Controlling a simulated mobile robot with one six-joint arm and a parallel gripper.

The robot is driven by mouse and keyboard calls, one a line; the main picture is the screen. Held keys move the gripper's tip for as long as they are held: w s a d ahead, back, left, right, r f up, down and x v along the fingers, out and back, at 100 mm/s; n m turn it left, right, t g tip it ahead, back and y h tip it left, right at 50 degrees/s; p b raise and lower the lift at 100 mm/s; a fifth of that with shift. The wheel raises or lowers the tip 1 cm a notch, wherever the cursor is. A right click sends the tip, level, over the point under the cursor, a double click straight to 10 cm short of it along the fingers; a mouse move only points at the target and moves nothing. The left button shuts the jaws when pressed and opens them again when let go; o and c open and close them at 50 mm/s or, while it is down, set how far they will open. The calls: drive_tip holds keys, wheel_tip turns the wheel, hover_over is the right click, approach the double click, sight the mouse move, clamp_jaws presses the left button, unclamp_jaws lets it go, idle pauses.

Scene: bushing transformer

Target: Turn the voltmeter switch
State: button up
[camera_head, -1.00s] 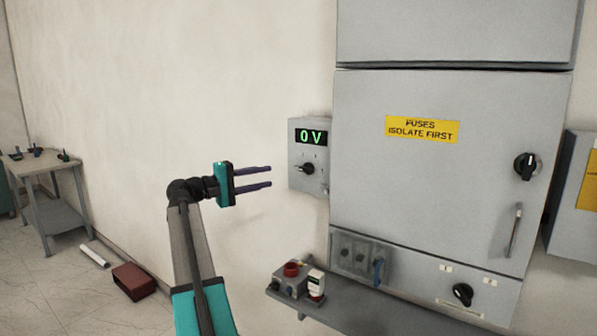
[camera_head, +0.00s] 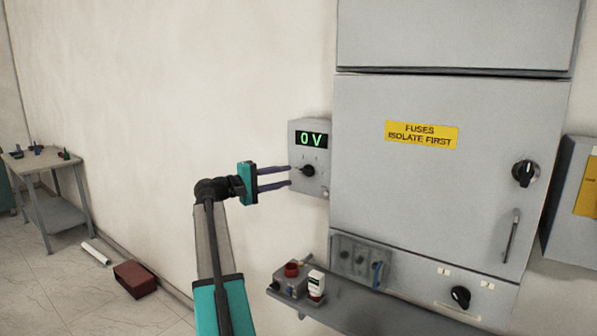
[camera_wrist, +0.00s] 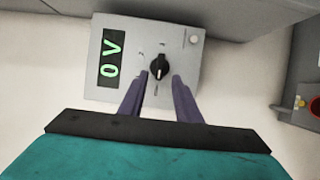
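The voltmeter is a grey box (camera_head: 322,185) on the wall left of the cabinet, with a green "0 V" display (camera_head: 311,140). Its black rotary switch (camera_head: 308,171) sits below the display. In the wrist view the switch (camera_wrist: 159,67) has a white pointer mark and small labels around it. My gripper (camera_head: 290,175) is open with its two purple fingers pointing at the box. In the wrist view the fingertips (camera_wrist: 161,76) lie to either side of the switch, with a gap around it. I cannot tell whether they reach its depth.
A large grey cabinet (camera_head: 420,195) with a yellow label stands right of the box. A shelf (camera_head: 365,305) below carries a small device with a red knob (camera_head: 292,269). A round button (camera_wrist: 194,39) sits on the box's corner. Wall to the left is bare.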

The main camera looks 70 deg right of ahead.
sight(304, 172)
drive_tip(key=shift+p+x, duration=1.05)
drive_tip(key=shift+x, duration=2.3)
drive_tip(key=shift+s, duration=0.1)
clamp_jaws()
